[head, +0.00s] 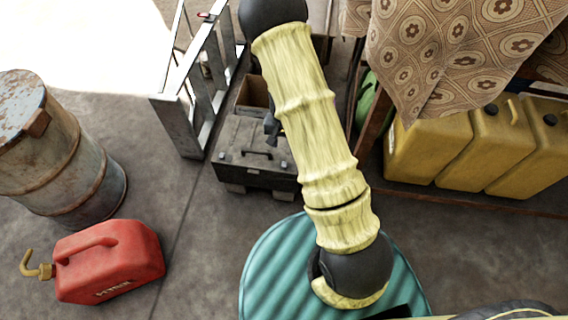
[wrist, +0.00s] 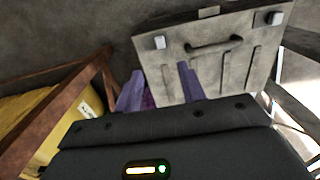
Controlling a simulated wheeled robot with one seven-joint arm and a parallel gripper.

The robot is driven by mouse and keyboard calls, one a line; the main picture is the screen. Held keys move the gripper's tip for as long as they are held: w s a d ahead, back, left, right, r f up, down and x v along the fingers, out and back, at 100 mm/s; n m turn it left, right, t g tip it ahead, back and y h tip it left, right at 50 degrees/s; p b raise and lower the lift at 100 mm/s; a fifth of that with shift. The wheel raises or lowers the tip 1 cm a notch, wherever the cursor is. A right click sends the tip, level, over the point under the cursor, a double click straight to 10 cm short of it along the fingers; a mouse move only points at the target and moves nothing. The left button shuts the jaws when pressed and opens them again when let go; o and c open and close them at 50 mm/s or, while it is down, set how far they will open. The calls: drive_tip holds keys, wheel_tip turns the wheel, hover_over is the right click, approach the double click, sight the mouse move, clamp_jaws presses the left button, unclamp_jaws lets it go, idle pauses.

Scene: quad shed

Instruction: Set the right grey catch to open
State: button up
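The grey case (wrist: 225,62) stands on the floor; it also shows in the head view (head: 245,178), partly behind my arm. Its handle (wrist: 213,46) sits between two small light grey catches. The wrist view is turned about half round from the head view, so the catch on its left (wrist: 160,42) is the right one as the head sees it. The other catch (wrist: 274,18) is at the far corner. I cannot tell how either is set. My gripper (wrist: 160,86) has two purple fingers, apart and empty, short of the near catch.
Yellow cans (head: 430,147) on a wooden rack (wrist: 50,108) stand close beside the case. A metal frame (head: 193,100) stands on its other side. A patterned cloth (head: 440,45) hangs over the rack. A red fuel can (head: 108,262) and rusty drum (head: 60,150) stand left.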

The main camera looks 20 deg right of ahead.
sight(284, 164)
wheel_tip(284, 164, down, 12)
drive_tip(key=b, duration=0.5)
drive_tip(key=shift+f, duration=0.2)
drive_tip(key=shift+c, duration=0.4)
clamp_jaws()
